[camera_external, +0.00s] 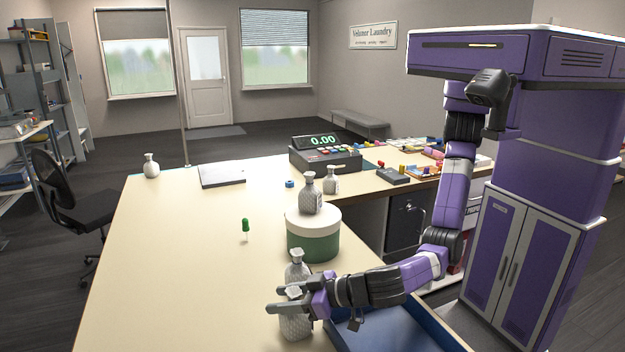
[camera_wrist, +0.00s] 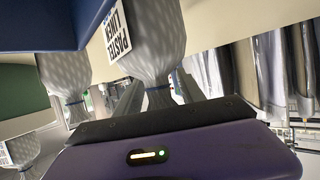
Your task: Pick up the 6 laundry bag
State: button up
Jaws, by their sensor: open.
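Several pale grey patterned laundry bags with tied necks are in view. The front bag (camera_external: 296,326) stands on the counter, and my gripper (camera_external: 272,301) is at its neck. In the wrist view this bag (camera_wrist: 156,42) has its neck between my open fingers (camera_wrist: 157,92); contact cannot be told. Its black-and-white tag (camera_wrist: 118,32) shows, but I cannot read a 6 on it. Another bag (camera_external: 297,264) stands just behind. One bag (camera_external: 311,194) is on or just behind the round box, one (camera_external: 330,181) farther back, and one (camera_external: 151,166) at the far left.
A green round box with a white lid (camera_external: 313,241) stands behind my gripper. A blue tray (camera_external: 385,335) lies below my forearm. A green pin-like item (camera_external: 245,229) stands on the counter. A cash register (camera_external: 325,156) is farther back. The counter's left side (camera_external: 165,270) is clear.

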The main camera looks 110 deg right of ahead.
grip_shut()
dwell(1.4)
